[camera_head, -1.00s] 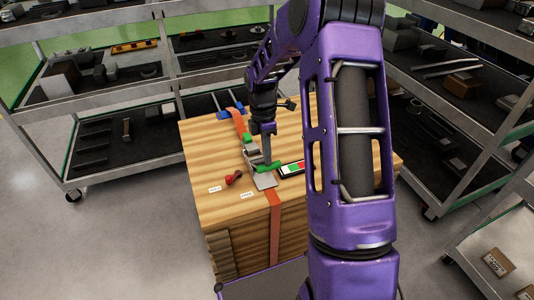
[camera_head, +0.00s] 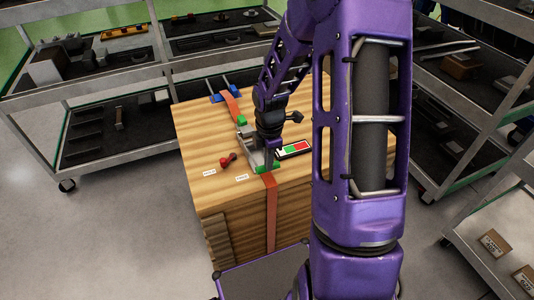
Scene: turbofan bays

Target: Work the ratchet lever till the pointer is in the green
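The ratchet (camera_head: 255,158) is a grey metal buckle on the orange strap (camera_head: 271,205), on top of a wooden crate (camera_head: 215,190). A green bar (camera_head: 267,169) shows at its front end and a green piece (camera_head: 242,121) at its back. The gauge (camera_head: 294,149) beside it on the right has white, green and red fields; its pointer is too small to make out. My gripper (camera_head: 271,146) is down at the ratchet, hiding part of it. Its fingertips are hidden, so I cannot tell whether it touches or grips the lever.
A red-and-black item (camera_head: 228,160) lies left of the ratchet, near two white labels (camera_head: 209,171). A blue fitting (camera_head: 225,93) is at the crate's back edge. Shelving carts (camera_head: 115,110) stand behind and at right. My arm hides the crate's right part.

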